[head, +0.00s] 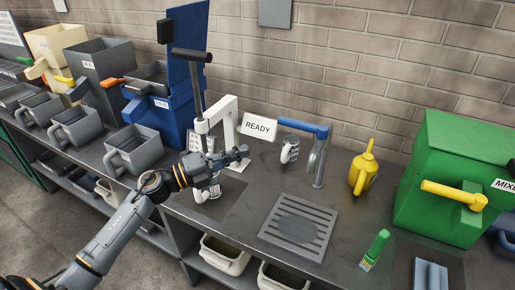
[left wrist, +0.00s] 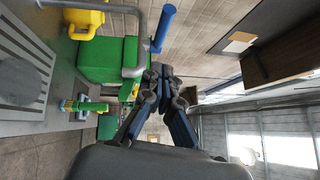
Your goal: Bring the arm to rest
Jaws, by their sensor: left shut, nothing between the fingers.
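My left arm (head: 115,235) reaches in from the lower left of the head view. My right gripper is not in view.
A blue-handled tap (head: 318,155) stands above a drain grate (head: 300,229). A yellow oil can (head: 363,172), a green brush (head: 375,248) and the green mixer (head: 455,175) stand to the right. Grey scoops (head: 135,150) and a blue mill (head: 165,115) are on the left.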

